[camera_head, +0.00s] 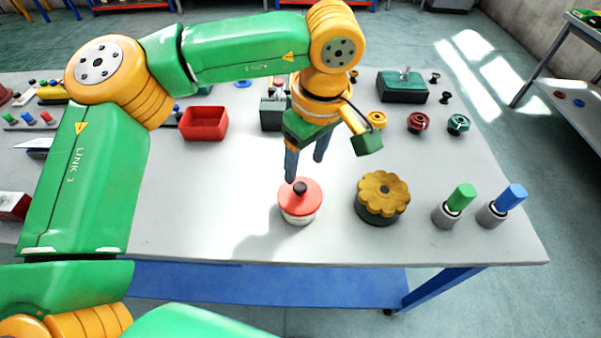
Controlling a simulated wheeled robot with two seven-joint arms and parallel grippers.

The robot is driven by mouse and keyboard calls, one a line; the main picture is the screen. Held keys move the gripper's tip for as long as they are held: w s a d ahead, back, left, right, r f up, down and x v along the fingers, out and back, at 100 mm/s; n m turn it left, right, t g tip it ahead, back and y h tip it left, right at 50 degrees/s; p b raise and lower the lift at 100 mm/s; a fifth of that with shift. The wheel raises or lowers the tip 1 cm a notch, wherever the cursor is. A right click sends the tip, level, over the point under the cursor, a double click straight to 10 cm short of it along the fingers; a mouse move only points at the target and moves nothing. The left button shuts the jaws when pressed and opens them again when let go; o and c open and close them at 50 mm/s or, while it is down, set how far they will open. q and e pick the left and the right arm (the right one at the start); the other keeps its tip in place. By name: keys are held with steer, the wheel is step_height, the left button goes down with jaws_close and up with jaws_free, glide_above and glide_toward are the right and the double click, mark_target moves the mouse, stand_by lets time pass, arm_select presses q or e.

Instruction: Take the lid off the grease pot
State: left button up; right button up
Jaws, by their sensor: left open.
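The grease pot (299,217) is a short white pot near the front of the grey table. Its red lid (311,195) with a dark knob (299,188) sits on top of it. My left gripper (304,168) is open and empty, pointing down. Its fingertips appear just above and behind the knob in the picture; I cannot tell the exact gap. My right gripper is not in view.
A yellow scalloped cap on a dark round base (382,197) stands right of the pot. Green (461,198) and blue (510,199) handled pieces stand in grey holders further right. A red tray (204,123) lies behind left. The table's front left is clear.

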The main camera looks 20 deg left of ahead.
mark_target(300, 186)
arm_select(q)
steer(key=f, duration=0.2)
steer(key=f+p, duration=0.1)
steer(key=f, duration=0.1)
steer(key=f+p, duration=0.1)
steer(key=f, duration=0.1)
steer(key=shift+s+a, duration=0.15)
steer(key=shift+a, duration=0.2)
steer(key=shift+w+f, duration=0.2)
jaws_close()
